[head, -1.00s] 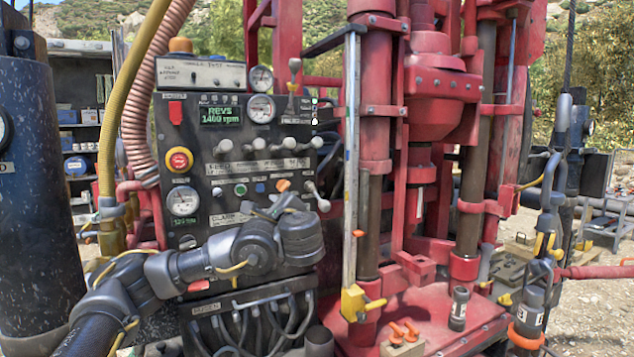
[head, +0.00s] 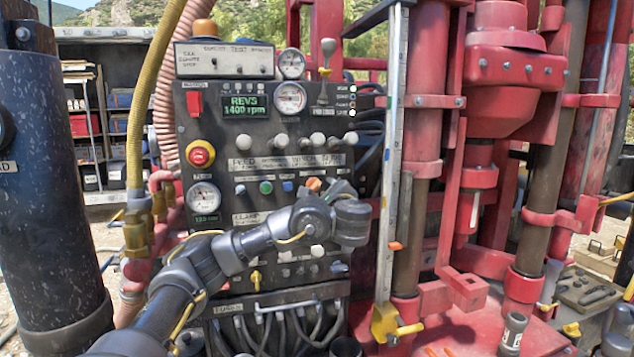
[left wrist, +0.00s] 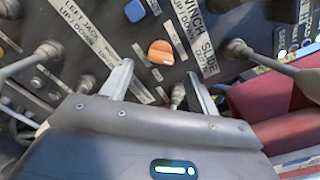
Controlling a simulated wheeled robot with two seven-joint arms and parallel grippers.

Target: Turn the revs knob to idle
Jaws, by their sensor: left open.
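An orange knob (head: 313,184) is on the lower middle of the dark control panel (head: 225,150). It also shows in the left wrist view (left wrist: 161,52), just beyond my fingertips; any label naming it is not readable. A green display (head: 245,106) above reads "REVS 1400 rpm". My left gripper (head: 338,188) is in front of the panel, just right of the orange knob in the head view. In the left wrist view its two fingers (left wrist: 160,70) are apart, with nothing held between them. I cannot tell whether a fingertip touches the panel. My right gripper is not in view.
A row of pale-knobbed levers (head: 281,141) crosses the panel above the orange knob. A red button (head: 201,154) is at left. In the left wrist view, a lever (left wrist: 236,48) sticks out near the right finger. The red drill mast (head: 425,150) stands at right.

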